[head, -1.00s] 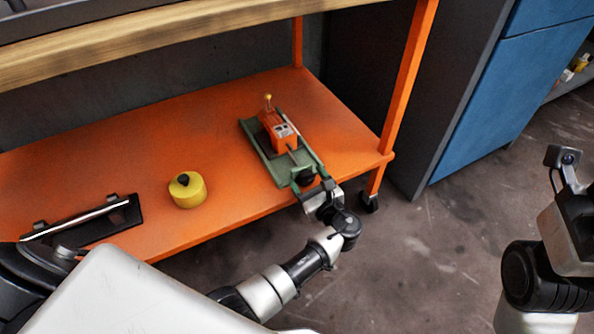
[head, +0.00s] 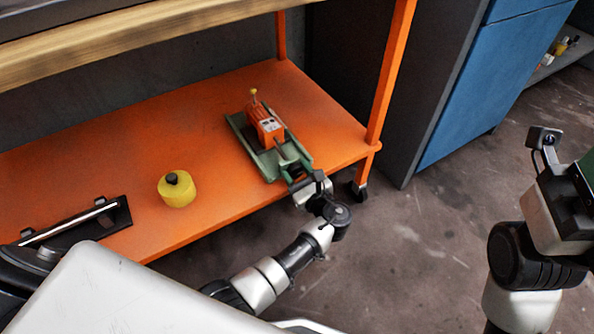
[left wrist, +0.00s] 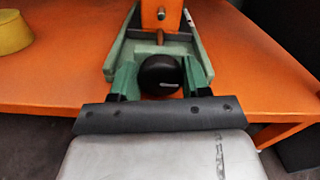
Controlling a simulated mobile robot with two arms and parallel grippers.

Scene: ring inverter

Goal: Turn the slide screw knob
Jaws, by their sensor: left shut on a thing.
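The green slide base (head: 239,125) lies on the orange shelf near its right front corner, with an orange block (head: 265,124) on it topped by a yellow-tipped lever. The round black knob (head: 296,170) is at the base's near end. My left gripper (head: 300,180) reaches it from the front and is shut on it. In the left wrist view the knob (left wrist: 160,76) sits between the two fingers (left wrist: 160,82), with the orange block (left wrist: 161,14) beyond. My right arm's wrist shows at the right edge of the head view; its fingers cannot be made out.
A yellow round container (head: 177,190) with a black cap stands left of the slide. A black holder (head: 75,228) with a metal rod lies further left. An orange post (head: 390,80) rises at the right, and a wooden top (head: 150,40) overhangs the shelf.

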